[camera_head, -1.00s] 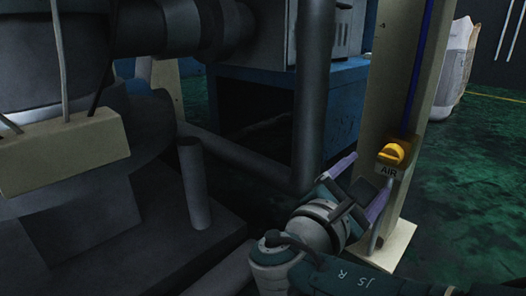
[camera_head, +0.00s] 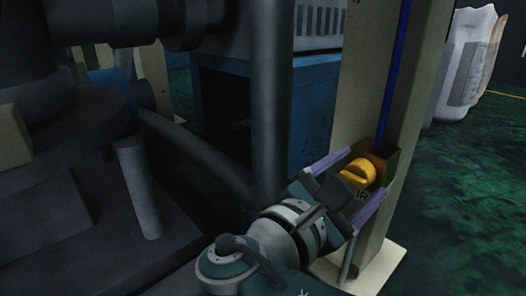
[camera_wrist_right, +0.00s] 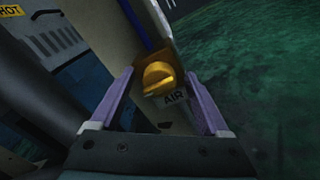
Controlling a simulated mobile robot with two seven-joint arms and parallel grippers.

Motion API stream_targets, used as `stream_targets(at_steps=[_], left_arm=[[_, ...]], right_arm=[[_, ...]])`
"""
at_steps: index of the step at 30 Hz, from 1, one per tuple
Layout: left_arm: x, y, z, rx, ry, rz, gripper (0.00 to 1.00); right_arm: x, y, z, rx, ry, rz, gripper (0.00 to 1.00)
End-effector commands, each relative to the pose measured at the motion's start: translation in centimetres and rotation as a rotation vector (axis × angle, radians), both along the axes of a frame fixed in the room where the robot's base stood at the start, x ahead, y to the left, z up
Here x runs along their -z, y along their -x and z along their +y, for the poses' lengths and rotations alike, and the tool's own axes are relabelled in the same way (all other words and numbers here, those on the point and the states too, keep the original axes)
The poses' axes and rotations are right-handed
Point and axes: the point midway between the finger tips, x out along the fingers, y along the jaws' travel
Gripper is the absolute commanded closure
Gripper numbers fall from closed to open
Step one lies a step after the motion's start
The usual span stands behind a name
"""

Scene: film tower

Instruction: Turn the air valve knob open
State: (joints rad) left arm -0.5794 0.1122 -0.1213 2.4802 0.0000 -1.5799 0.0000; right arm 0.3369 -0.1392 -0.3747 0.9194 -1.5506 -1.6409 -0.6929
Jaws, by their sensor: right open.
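The air valve knob (camera_head: 357,172) is yellow and sits on a brass-coloured body on a beige post, below a blue pipe. In the right wrist view the knob (camera_wrist_right: 158,75) shows between the two fingers, with its ridge lying nearly level across the picture. The AIR label (camera_wrist_right: 174,99) is just under it; in the head view the gripper partly hides this label. My right gripper (camera_head: 367,182) is open, with its purple fingers on either side of the knob. I cannot tell whether either finger touches it. My left gripper is not in view.
The beige post (camera_head: 372,70) stands on a pale base plate. A dark vertical pipe (camera_head: 285,100) and blue machinery stand to its left. A white bulk bag (camera_head: 468,65) is behind at the right. The green floor right of the post is clear.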

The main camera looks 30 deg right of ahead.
Motion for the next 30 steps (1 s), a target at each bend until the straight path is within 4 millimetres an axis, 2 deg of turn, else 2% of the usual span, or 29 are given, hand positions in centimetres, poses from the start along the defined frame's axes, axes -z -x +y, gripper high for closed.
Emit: stream_targets(at_steps=[5, 25, 30], left_arm=[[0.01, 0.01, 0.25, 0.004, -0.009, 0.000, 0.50], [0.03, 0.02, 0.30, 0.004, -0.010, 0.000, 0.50], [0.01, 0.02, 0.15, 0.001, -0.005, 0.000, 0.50]], right_arm=[[-0.01, -0.01, -0.01, 0.000, 0.000, 0.000, 0.23], [0.01, 0.00, -0.04, 0.000, 0.000, 0.000, 0.98], [0.02, 0.00, -0.04, 0.000, 0.000, -0.001, 1.00]])
